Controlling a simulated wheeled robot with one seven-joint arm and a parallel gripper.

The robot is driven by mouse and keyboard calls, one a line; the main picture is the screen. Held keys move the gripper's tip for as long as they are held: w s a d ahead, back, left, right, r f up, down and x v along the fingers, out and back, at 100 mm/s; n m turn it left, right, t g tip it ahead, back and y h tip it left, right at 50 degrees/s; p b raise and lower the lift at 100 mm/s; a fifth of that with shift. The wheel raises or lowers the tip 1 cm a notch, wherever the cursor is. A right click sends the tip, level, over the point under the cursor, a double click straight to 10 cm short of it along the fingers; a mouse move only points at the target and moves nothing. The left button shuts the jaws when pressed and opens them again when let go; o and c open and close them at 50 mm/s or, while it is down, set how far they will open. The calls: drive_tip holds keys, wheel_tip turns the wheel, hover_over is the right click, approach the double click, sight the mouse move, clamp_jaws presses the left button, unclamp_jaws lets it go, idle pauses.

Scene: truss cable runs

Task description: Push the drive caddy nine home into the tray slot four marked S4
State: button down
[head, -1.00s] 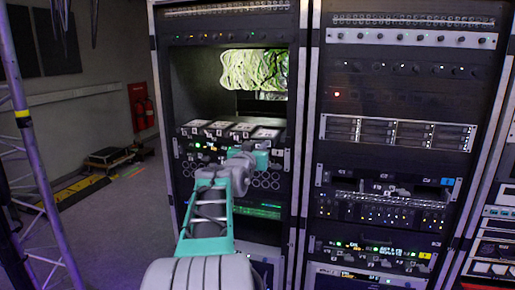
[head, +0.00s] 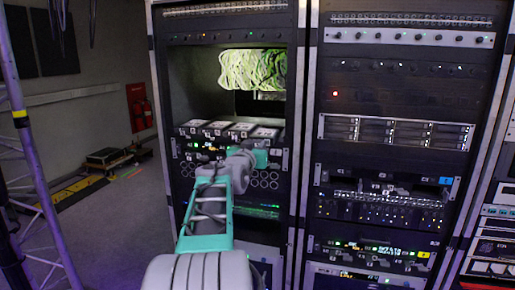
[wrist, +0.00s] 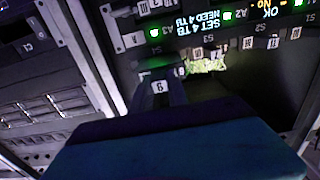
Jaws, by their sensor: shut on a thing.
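The drive caddy nine (wrist: 158,87) shows its white tag "9" at the centre left of the wrist view, which is upside down. My gripper (wrist: 163,98) is shut on it from the front, and its dark blue body fills the lower part of that view. The tray slot four (wrist: 156,50) has a small, blurred mark beside the caddy's far end; how deep the caddy sits I cannot tell. In the head view my teal gripper (head: 262,158) is at the tray unit's front (head: 200,146), and my arm hides the caddy there.
A lit display (wrist: 190,20) and green lamps show beyond the slot marks in the wrist view. White-topped units (head: 230,130) lie above the tray front in the left rack, below a green cable bundle (head: 252,70). The right rack (head: 398,132) stands close beside.

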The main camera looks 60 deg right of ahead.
sight(262, 139)
drive_tip(key=shift+r, duration=0.15)
drive_tip(key=shift+d, duration=0.3)
drive_tip(key=shift+w+d+p, duration=0.25)
drive_tip(key=shift+d+p, duration=0.35)
drive_tip(key=shift+d, duration=0.75)
drive_tip(key=shift+w+d+p, duration=0.2)
drive_tip(key=shift+d+p, duration=0.35)
drive_tip(key=shift+d, duration=0.75)
drive_tip(key=shift+d, duration=0.15)
